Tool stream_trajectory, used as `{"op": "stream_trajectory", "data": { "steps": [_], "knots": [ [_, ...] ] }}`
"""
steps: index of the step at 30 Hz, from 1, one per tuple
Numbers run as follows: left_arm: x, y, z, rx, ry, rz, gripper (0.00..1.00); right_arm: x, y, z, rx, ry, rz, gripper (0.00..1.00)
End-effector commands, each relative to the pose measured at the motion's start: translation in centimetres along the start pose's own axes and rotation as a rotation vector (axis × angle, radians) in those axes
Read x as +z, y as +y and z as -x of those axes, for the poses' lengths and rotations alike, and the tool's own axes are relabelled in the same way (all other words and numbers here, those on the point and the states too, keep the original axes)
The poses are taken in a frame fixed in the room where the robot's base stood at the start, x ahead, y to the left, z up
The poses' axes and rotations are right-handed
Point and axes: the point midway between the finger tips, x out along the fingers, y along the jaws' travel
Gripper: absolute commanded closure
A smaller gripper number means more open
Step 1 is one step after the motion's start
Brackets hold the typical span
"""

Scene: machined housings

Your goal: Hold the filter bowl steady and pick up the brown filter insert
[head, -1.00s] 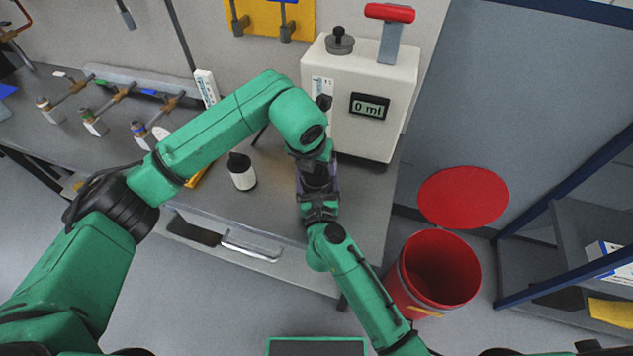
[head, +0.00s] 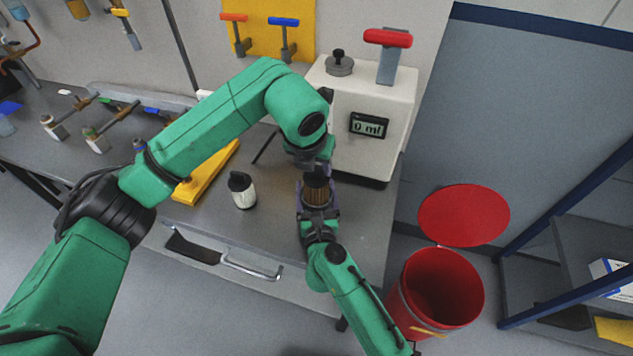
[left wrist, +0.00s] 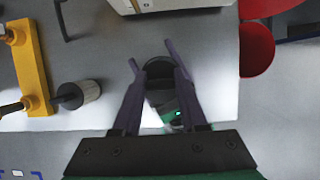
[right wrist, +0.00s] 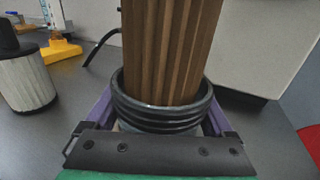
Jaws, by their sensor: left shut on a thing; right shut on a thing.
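The brown pleated filter insert (head: 315,195) stands upright in the head view, with a dark cap on top. In the right wrist view the brown pleats (right wrist: 163,50) rise well above the black ribbed rim of the filter bowl (right wrist: 160,115); the insert's lower end is hidden inside that rim. My left gripper (left wrist: 152,58) is shut on the insert's dark top (left wrist: 160,76) from above. My right gripper (head: 318,214) is shut around the bowl from the front, its purple fingers on both sides. Most of the bowl's body is hidden.
A white pleated cartridge with a black cap (head: 243,191) stands left of the bowl. A yellow stand (head: 208,175) lies behind it. The white machine reading 0 ml (head: 365,125) is close behind. An open red bin (head: 440,290) stands right of the bench.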

Motion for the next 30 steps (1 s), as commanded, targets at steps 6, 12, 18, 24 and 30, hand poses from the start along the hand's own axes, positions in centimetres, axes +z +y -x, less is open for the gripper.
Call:
{"op": "stream_trajectory", "data": {
  "steps": [6, 12, 18, 24, 30],
  "knots": [
    [1.5, 0.0, 3.6, -0.001, -0.001, 0.000, 1.00, -0.1, 0.0, 0.0, -0.001, 0.002, 0.000, 0.71],
    [1.6, 0.0, 3.9, -0.001, 0.001, 0.000, 1.00, -0.1, 0.0, 0.0, -0.001, 0.002, 0.000, 0.71],
    [1.6, 0.0, 3.9, -0.001, 0.001, 0.000, 1.00, -0.1, 0.0, 0.0, 0.000, 0.001, 0.000, 0.00],
    [1.6, 0.0, 3.9, -0.001, 0.000, 0.000, 1.00, -0.2, 0.0, 0.6, 0.000, 0.003, 0.001, 0.00],
    [1.6, 0.0, 3.9, -0.001, 0.000, 0.000, 1.00, -0.3, 0.0, 5.1, 0.001, 0.006, 0.002, 0.00]
  ]
}}
